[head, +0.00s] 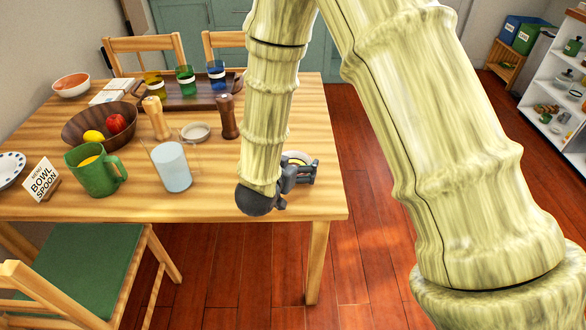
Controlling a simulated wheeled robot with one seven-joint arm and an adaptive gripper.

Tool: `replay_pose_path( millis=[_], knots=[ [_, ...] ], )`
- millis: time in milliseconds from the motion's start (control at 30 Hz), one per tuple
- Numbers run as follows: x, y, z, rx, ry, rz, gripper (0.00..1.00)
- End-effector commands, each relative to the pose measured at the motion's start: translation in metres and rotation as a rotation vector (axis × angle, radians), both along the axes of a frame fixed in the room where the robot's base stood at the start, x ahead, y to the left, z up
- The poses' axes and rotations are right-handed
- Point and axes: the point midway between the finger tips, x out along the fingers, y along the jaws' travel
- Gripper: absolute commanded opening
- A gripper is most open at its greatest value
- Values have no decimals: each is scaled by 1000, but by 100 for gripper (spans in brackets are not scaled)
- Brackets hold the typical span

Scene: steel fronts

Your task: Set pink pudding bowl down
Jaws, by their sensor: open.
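My gripper (302,173) is low over the right part of the wooden table (330,203), with its dark fingers open and pointing right. A small round dish (298,156) with a pale rim and some yellow shows just behind the fingers, partly hidden by them and my arm. I cannot tell whether the fingers touch it, nor whether it is the pink pudding bowl; no pink shows on it. A white bowl with orange-red contents (72,86) stands at the table's far left corner, away from my gripper.
A brown fruit bowl (75,133) and a tray with glasses (188,101) are farther back. The table's right edge is clear.

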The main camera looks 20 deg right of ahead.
Motion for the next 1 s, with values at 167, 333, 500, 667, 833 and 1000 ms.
replay_pose_path(
  millis=[167,333,500,667,833,1000],
  knots=[
    [0,0,0,0,0,0,89],
    [0,0,0,0,0,0,65],
    [0,0,0,0,0,0,61],
    [0,0,3,0,0,0,61],
    [0,0,13,1,-1,0,61],
    [0,0,27,-1,-2,0,61]
  ],
)
